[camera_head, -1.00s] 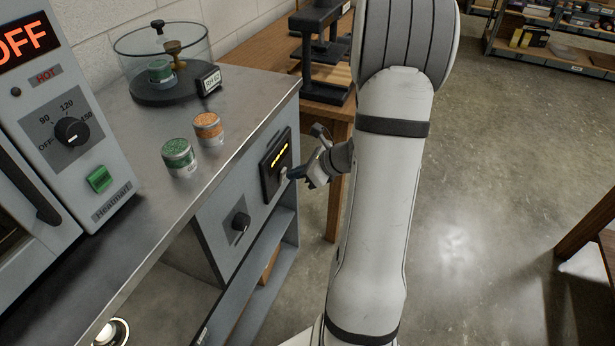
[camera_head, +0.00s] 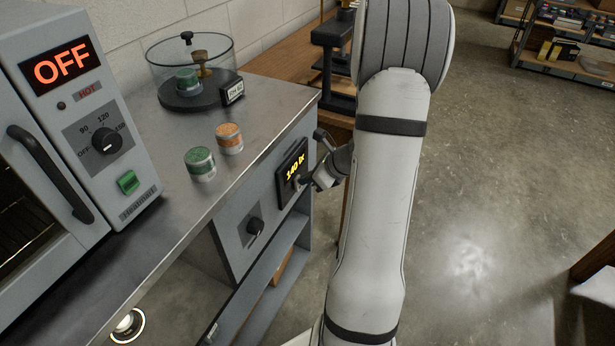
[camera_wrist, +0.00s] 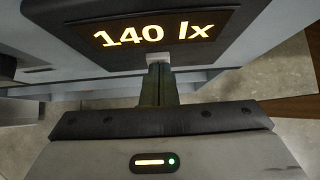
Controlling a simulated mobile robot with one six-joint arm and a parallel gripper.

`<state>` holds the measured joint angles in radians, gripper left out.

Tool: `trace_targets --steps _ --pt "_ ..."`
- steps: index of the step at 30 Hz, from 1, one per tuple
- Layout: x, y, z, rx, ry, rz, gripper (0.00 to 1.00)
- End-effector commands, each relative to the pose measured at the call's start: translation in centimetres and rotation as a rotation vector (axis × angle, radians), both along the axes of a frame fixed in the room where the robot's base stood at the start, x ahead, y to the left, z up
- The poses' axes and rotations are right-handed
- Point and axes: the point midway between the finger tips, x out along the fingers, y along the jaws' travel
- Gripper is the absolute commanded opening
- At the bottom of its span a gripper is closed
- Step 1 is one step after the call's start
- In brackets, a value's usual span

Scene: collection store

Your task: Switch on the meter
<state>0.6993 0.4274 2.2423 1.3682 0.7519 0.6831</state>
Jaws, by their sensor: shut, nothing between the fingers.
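The meter (camera_head: 291,172) is a dark panel on the front face of the grey bench, with a lit yellow reading. In the wrist view the meter (camera_wrist: 160,32) reads "140 lx". A small pale button (camera_wrist: 180,58) sits at its lower edge. My gripper (camera_head: 303,182) is shut and empty, with its tips at the lower part of the meter. In the wrist view the shut fingers (camera_wrist: 160,72) point at the button, close to it; I cannot tell whether they touch it.
A green tin (camera_head: 201,164) and an orange tin (camera_head: 229,138) stand on the bench top. Floor is open at right.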

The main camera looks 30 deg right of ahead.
Motion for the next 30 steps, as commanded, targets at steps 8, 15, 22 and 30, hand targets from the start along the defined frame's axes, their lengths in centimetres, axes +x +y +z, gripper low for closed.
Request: trace_targets --steps 8,15,22,30 --pt "0.0 0.3 1.0 0.013 -0.004 0.008 0.0" --pt "-0.1 -0.1 1.7 0.01 -0.004 0.001 0.0" --pt "-0.2 -0.3 1.6 0.009 -0.002 -0.004 0.0" --pt "-1.9 -1.6 2.1 0.009 -0.002 -0.002 0.0"
